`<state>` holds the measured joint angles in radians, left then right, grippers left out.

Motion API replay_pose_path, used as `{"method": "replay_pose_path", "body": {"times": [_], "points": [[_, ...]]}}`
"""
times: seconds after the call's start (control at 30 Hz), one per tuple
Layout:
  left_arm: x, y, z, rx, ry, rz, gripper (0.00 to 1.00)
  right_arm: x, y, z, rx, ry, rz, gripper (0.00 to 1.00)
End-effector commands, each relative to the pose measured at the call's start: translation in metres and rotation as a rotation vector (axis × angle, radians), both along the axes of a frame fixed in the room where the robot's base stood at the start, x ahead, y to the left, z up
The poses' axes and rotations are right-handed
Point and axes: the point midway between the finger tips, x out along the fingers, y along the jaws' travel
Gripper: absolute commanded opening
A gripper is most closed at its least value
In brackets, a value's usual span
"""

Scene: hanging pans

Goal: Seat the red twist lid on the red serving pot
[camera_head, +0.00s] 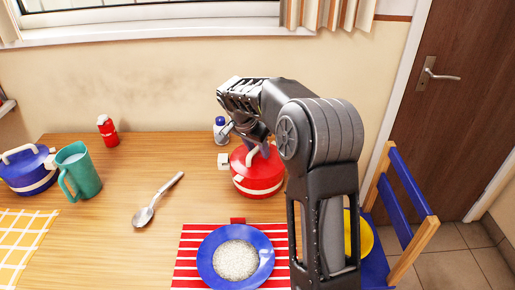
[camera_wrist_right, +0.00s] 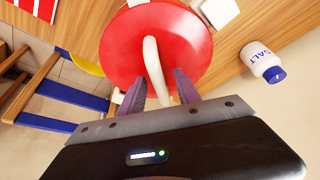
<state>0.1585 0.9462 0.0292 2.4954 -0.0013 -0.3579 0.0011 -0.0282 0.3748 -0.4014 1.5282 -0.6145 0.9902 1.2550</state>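The red serving pot (camera_head: 262,190), with a white band around its side, stands on the table below my right gripper. The red lid (camera_head: 238,160) with a pale arched handle appears to lie on top of the pot; I cannot tell whether it is fully seated. In the right wrist view the lid (camera_wrist_right: 125,45) is a round red disc, and its handle (camera_wrist_right: 152,62) reaches down between my fingers. My right gripper (camera_wrist_right: 158,88) is open, with one finger on each side of the handle and gaps visible. My left gripper is not in view.
A blue plate of rice (camera_head: 208,262), a spoon (camera_head: 145,214), a teal mug (camera_head: 85,175), a blue pot (camera_head: 28,173) and a red bottle (camera_head: 108,132) are also on the table. A chair (camera_head: 400,200) stands right.

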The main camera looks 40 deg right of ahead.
Motion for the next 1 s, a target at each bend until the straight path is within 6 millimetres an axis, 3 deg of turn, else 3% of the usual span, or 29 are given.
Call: {"method": "replay_pose_path", "body": {"times": [0.37,0.8,1.0], "points": [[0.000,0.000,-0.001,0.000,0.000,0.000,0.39,0.000,0.003,0.006,0.000,-0.002,0.001,0.40],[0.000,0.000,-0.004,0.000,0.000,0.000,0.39,-0.006,0.026,0.064,0.000,-0.003,0.001,0.40],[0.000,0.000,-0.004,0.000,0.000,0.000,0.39,-0.007,0.030,0.072,0.000,0.000,0.001,0.40]]}}
